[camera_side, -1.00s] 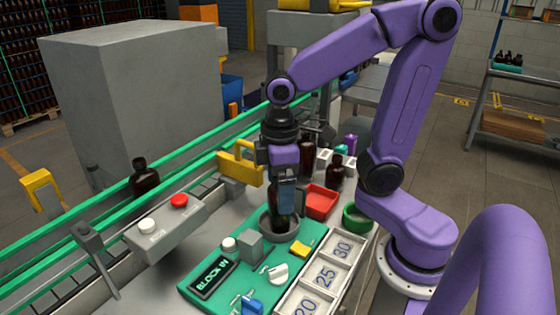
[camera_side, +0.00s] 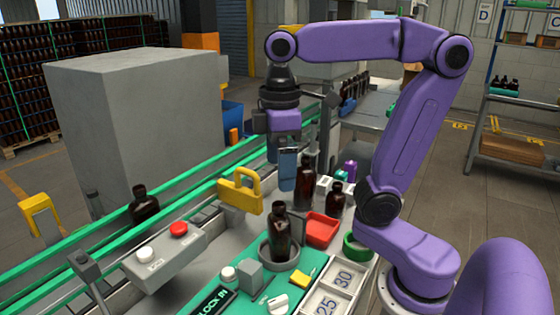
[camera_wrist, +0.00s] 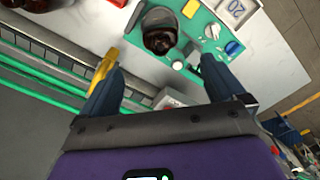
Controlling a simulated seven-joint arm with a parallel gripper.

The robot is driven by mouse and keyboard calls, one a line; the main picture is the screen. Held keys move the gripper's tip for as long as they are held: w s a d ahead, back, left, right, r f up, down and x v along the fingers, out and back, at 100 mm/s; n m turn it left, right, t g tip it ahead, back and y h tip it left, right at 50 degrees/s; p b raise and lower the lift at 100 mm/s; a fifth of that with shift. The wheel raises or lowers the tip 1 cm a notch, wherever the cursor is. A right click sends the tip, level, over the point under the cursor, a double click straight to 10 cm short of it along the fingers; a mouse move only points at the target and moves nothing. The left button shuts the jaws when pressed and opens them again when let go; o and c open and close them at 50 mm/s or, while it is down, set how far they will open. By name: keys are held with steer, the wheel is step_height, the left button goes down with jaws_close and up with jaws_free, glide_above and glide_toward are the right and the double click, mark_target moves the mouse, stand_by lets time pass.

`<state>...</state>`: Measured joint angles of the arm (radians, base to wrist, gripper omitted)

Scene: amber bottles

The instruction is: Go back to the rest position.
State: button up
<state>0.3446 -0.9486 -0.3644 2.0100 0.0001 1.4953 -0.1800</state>
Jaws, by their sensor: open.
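My gripper (camera_side: 288,168) is raised above the work table, pointing down, with nothing between its fingers. In the wrist view its two fingers (camera_wrist: 160,88) are spread wide apart. An amber bottle (camera_side: 280,232) stands upright in a grey round holder (camera_side: 265,256) on the green panel, below my gripper and apart from it. The wrist view shows this bottle from above (camera_wrist: 160,40), ahead of the fingers.
A taller amber bottle (camera_side: 305,188) and a smaller one (camera_side: 335,200) stand behind, near a red tray (camera_side: 322,230). Another bottle (camera_side: 144,205) is by the green-railed conveyor. A yellow padlock-shaped piece (camera_side: 240,192) stands left of my gripper. A large grey box (camera_side: 135,125) stands beyond the conveyor.

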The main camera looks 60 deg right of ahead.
steer(key=s+d+f+n, duration=0.1)
steer(key=s+f+n, duration=0.2)
steer(key=s+f, duration=0.9)
steer(key=shift+f+n, duration=0.3)
steer(key=shift+f, duration=0.6)
